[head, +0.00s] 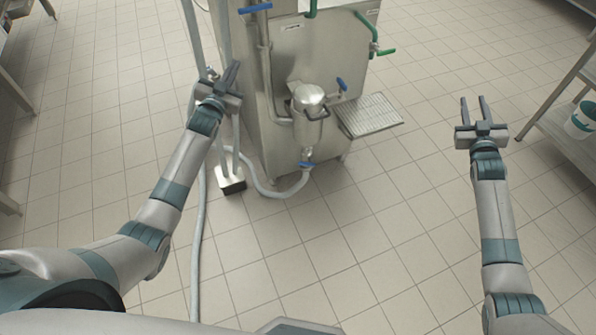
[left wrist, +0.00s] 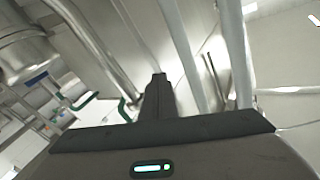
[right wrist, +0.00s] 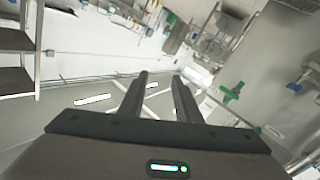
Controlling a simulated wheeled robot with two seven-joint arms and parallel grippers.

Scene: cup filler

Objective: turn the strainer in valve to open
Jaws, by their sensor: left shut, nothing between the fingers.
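A steel strainer canister (head: 309,104) hangs on the front of the steel filler machine (head: 285,55). A blue valve handle (head: 341,84) is at its upper right, and another blue valve handle (head: 306,164) is below it at the hose. A third blue handle (head: 255,8) is on the pipe at the machine's upper left. I cannot read which label marks the strainer in valve. My left gripper (head: 232,70) is shut and empty, left of the machine and apart from all handles; its fingers also show in the left wrist view (left wrist: 157,95). My right gripper (head: 474,100) is open and empty, well right of the machine.
Green handles (head: 386,52) are at the machine's upper right. A grated drip tray (head: 370,115) juts out at its right. A pale hose (head: 270,190) curves on the floor. Tiled floor in front is clear.

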